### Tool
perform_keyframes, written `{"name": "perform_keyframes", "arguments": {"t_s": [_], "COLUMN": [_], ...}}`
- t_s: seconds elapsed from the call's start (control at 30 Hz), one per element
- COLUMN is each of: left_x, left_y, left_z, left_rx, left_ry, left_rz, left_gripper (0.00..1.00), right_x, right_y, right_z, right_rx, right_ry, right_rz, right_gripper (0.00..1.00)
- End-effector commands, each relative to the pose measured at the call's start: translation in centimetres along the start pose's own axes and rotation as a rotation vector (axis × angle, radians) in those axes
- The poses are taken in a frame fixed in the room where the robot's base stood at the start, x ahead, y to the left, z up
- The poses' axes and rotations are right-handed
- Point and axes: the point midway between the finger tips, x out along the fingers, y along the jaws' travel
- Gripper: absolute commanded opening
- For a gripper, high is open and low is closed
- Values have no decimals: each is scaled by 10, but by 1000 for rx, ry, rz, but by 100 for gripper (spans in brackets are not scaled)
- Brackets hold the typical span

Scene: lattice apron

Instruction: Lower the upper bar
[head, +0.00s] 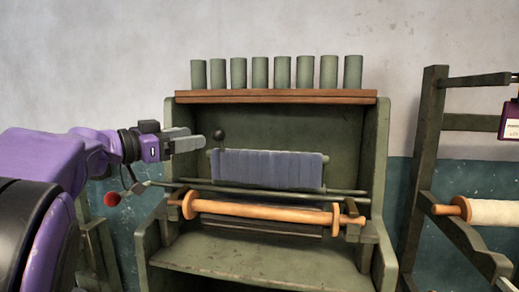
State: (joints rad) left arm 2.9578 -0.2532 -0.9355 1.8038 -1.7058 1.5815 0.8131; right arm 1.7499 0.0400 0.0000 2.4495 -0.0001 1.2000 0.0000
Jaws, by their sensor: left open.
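A pale green upper bar (325,157) runs across the inside of the green wooden frame, with a blue-grey cloth (265,170) hanging over it. A black ball knob (218,135) stands up near the bar's left end. My left gripper (200,142) comes in from the left, open, its grey fingers pointing right just short of the black knob; I cannot tell whether they touch it. Below the cloth, a thin rod (345,192) crosses the frame. A red ball knob (112,198) on a lever sits at the lower left. My right gripper is out of view.
An orange wooden roller (262,212) with round end discs lies across the frame's front. Several green cylinders (282,72) stand on the brown top shelf (275,97). At right, another rack (428,150) holds a white roll (495,213) and a purple labelled item (511,120).

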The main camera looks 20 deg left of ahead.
Motion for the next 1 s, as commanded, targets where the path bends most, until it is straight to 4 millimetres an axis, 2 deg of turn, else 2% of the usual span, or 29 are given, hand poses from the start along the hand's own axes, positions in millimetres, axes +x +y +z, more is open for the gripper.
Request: {"name": "perform_keyframes", "arguments": {"t_s": [0.07,0.23,0.6,0.77,1.0], "left_x": [0,16,92,104,105], "left_y": [2,2,1,1,1], "left_z": [10,6,6,8,9], "left_rx": [1,0,0,1,1], "left_ry": [1,1,-1,0,1], "left_rz": [1,5,3,-1,-1], "left_gripper": [61,61,61,61,61], "right_x": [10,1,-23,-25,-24], "right_y": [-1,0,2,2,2], "right_z": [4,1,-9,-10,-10], "right_rx": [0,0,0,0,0], "right_ry": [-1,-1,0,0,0], "right_rz": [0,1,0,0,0], "right_gripper": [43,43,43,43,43]}}
